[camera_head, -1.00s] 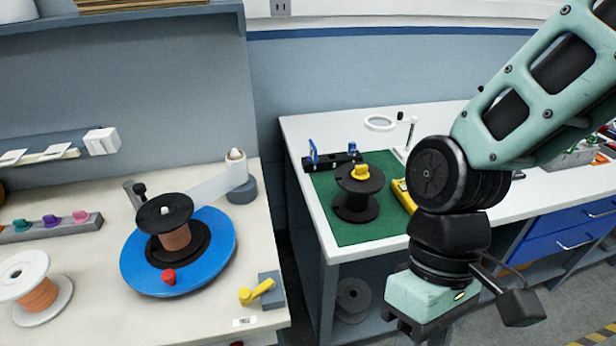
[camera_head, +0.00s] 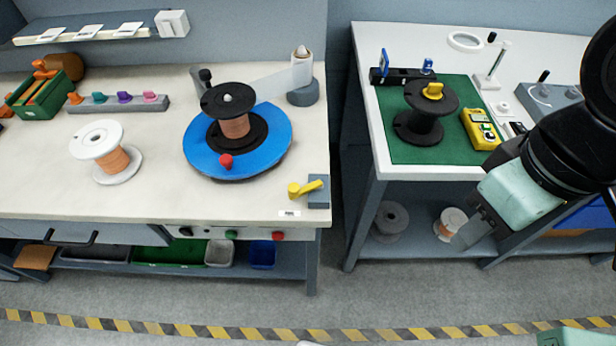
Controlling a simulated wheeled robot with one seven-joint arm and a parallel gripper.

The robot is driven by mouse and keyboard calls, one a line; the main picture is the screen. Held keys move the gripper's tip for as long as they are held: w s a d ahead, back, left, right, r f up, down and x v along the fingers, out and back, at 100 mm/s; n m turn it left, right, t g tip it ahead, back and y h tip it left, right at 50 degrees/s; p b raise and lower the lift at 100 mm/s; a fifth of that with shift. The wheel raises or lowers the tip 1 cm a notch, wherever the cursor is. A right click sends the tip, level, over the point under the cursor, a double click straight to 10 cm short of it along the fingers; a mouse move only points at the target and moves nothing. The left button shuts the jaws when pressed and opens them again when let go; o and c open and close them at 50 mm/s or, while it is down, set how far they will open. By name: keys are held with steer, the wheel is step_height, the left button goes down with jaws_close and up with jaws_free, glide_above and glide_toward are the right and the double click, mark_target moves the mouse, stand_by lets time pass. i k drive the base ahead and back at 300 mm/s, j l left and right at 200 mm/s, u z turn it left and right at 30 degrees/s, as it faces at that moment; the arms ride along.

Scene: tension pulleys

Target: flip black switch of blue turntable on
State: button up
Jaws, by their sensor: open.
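The blue turntable (camera_head: 270,150) lies on the left bench and carries a black spool (camera_head: 228,100) wound with copper wire. A red knob (camera_head: 226,161) sits on the turntable's front rim. A black knob (camera_head: 186,231) is on the bench's front panel, beside a green one (camera_head: 231,235) and a red one (camera_head: 277,236). A small black lever (camera_head: 205,75) stands behind the turntable. I cannot tell which black part is the switch, nor its setting. My gripper (camera_head: 468,229) is open and empty, in front of the right bench, well right of the turntable.
A yellow lever on a grey block (camera_head: 318,192) sits at the left bench's front right corner. A white spool (camera_head: 118,165) stands left of the turntable. The right bench has a green mat (camera_head: 440,152) with another black spool (camera_head: 423,112). A gap separates the benches; the floor in front is clear.

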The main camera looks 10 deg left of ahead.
mark_target(186, 232)
steer(key=u, duration=1.5)
